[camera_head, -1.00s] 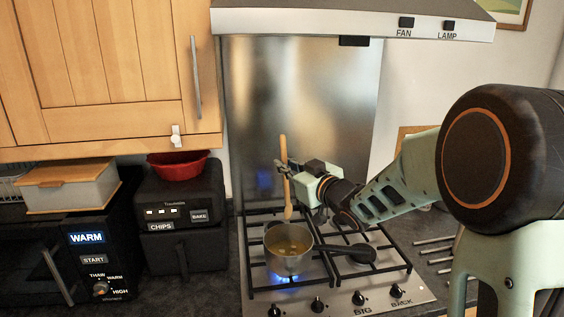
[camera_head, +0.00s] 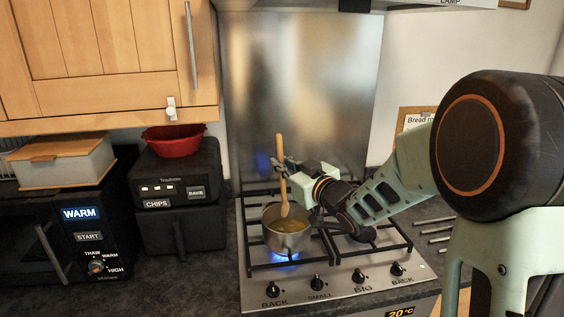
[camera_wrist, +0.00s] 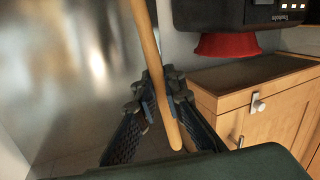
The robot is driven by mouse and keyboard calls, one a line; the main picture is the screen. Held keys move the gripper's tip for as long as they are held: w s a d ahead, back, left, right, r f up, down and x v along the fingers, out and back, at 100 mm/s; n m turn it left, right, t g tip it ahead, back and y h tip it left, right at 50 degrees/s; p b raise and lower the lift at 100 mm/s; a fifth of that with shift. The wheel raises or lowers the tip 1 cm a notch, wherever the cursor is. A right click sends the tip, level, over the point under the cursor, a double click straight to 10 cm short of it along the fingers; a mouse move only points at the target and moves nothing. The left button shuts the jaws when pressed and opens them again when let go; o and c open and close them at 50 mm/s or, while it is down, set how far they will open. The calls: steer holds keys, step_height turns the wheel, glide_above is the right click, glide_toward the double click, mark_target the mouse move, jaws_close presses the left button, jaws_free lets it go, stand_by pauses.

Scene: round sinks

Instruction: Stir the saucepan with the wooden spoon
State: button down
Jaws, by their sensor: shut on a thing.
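The wooden spoon (camera_head: 281,160) is nearly upright in the head view, with its bowl end down. My gripper (camera_head: 285,167) is shut on its handle. The spoon's lower end overlaps the opening of the saucepan (camera_head: 287,243); I cannot tell whether it touches the yellowish contents. The metal saucepan stands on the front left burner over a blue flame. Its dark handle is partly hidden by my arm. In the wrist view, the spoon handle (camera_wrist: 148,50) runs between the fingers of my gripper (camera_wrist: 160,105); the saucepan is not visible there.
The hob (camera_head: 345,285) has black grates and front knobs. A steel splashback (camera_head: 300,90) stands behind it. To the left are a black fryer (camera_head: 180,190), a red bowl (camera_head: 174,141), a microwave (camera_head: 60,240) and a wooden-lidded box (camera_head: 62,165). Cupboards hang above.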

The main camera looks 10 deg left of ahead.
mark_target(285, 187)
steer(key=shift+w+d+f+b, duration=0.1)
steer(key=shift+w+f+b, duration=0.15)
steer(key=shift+f+b, duration=0.95)
steer(key=shift+w+d+f+b, duration=0.1)
steer(key=shift+w+f+b, duration=0.2)
steer(key=shift+f+b, duration=0.85)
steer(key=shift+w+f+b, duration=0.25)
steer(key=shift+f+b, duration=0.55)
steer(key=shift+f, duration=0.75)
